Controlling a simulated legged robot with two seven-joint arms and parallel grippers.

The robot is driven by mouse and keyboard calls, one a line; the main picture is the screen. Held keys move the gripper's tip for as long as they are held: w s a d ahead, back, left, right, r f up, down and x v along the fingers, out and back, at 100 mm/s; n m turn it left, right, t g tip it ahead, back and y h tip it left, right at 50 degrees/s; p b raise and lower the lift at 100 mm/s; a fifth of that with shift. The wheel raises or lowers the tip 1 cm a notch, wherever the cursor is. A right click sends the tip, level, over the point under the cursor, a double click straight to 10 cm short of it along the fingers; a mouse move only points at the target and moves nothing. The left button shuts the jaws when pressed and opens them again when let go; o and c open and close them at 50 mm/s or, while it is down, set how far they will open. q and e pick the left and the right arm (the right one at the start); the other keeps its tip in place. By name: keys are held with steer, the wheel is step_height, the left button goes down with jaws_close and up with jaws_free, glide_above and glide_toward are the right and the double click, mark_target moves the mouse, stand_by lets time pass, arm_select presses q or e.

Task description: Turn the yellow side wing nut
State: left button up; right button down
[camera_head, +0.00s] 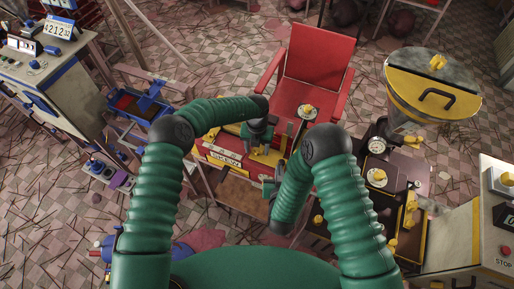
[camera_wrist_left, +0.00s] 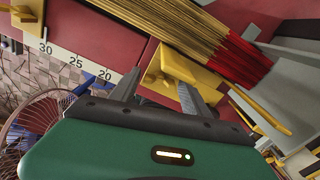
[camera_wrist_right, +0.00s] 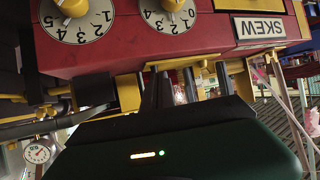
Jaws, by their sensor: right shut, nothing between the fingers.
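A yellow block-like piece with a raised fin (camera_wrist_left: 178,68) sits on the red machine body (camera_wrist_left: 108,38) in the left wrist view. It may be the side wing nut; I cannot tell for sure. My left gripper (camera_wrist_left: 160,82) is open, its two fingers apart with the yellow piece just beyond and between their tips. Contact is not clear. In the head view the left gripper (camera_head: 258,148) is over the machine. My right gripper (camera_wrist_right: 158,88) is shut and empty, below the red panel in its upside-down wrist view, close to a yellow part (camera_wrist_right: 128,92).
A bundle of incense sticks (camera_wrist_left: 205,40) with red ends lies close to my left fingers. Two numbered dials with yellow knobs (camera_wrist_right: 80,22) and a SKEW label (camera_wrist_right: 259,27) are on the panel. A red chair (camera_head: 316,60) stands behind, and a yellow-topped hopper (camera_head: 432,85) at right.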

arm_select(q)
steer(key=c, duration=1.1)
steer(key=shift+m, duration=0.8)
steer(key=o, duration=1.4)
steer(key=shift+r, duration=0.1)
step_height(320, 180, up, 12)
steer(key=shift+f, duration=0.1)
